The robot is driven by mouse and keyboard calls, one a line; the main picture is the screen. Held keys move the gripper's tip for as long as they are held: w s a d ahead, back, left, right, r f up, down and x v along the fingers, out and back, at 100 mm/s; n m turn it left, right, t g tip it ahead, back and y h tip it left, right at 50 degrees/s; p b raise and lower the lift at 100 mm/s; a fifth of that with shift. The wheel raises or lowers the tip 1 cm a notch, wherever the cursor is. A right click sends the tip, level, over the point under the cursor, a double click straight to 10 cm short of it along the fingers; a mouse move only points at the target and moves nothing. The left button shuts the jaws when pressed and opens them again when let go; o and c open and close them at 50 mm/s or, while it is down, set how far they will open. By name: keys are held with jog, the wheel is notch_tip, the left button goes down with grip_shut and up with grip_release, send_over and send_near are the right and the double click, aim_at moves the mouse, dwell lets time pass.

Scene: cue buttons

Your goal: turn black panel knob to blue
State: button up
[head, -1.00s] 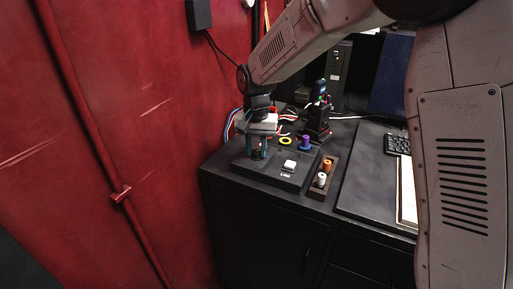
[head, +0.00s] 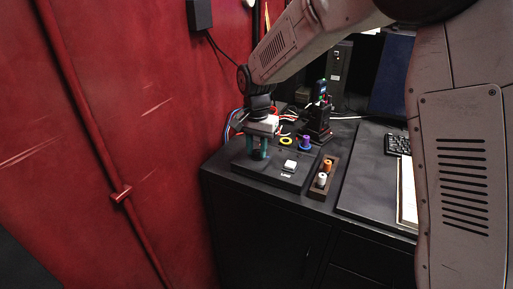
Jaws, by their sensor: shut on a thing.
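The black panel (head: 262,172) lies flat on the black cabinet top near the red wall. It carries a white square button (head: 290,165) with a small white label below it. My gripper (head: 258,154) points down over the left part of the panel. Its teal fingers are shut on the dark knob, which is mostly hidden between them. The knob's pointer and any colour marks around it cannot be made out.
A dark block with an orange spool (head: 327,165) and a white spool (head: 321,180) stands right of the panel. A purple spool (head: 305,143) and a yellow ring (head: 286,141) lie behind.

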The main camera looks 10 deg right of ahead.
aim_at(257, 151)
jog(key=o, duration=1)
jog(key=shift+r, duration=0.15)
notch_tip(257, 151, up, 8)
jog(key=shift+f, duration=0.2)
